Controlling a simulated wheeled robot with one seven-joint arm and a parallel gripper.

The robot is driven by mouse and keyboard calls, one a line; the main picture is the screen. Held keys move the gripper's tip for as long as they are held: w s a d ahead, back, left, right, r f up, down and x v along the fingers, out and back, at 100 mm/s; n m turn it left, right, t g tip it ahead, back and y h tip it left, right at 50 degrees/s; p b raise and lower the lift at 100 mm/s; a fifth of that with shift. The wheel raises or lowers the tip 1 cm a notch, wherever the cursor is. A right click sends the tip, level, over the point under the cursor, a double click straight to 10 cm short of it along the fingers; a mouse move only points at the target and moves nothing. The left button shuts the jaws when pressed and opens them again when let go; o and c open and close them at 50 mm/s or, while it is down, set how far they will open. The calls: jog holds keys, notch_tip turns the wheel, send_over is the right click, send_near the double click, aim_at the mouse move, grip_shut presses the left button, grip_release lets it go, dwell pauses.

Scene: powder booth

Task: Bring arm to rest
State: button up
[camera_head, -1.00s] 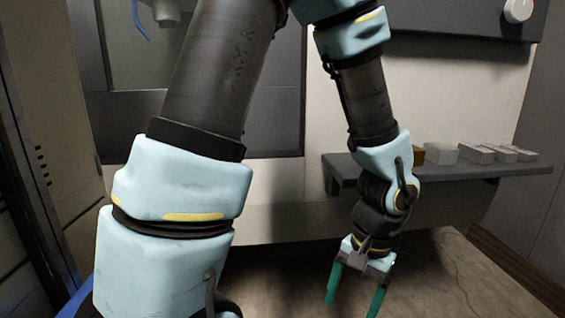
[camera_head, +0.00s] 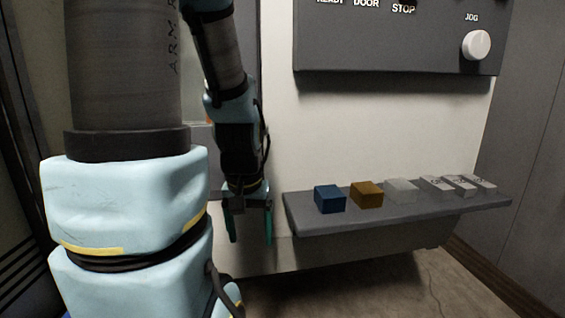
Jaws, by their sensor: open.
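My gripper (camera_head: 250,228) hangs with its fingers pointing down, left of the grey shelf. Its two green fingers are apart and nothing shows between them. My arm folds down from the top of the view, and its large pale blue joint fills the left side. Part of the wall behind is hidden by the arm.
The grey shelf (camera_head: 300,212) carries a blue block (camera_head: 330,198), an orange-brown block (camera_head: 367,194) and several pale blocks (camera_head: 401,190). A dark control panel (camera_head: 385,45) with a white knob (camera_head: 477,45) is above. The floor (camera_head: 370,288) below the shelf looks clear.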

notch_tip(320, 180, up, 22)
jog(key=p, duration=2)
jog(key=shift+r+p, duration=0.15)
jog(key=shift+p, duration=0.2)
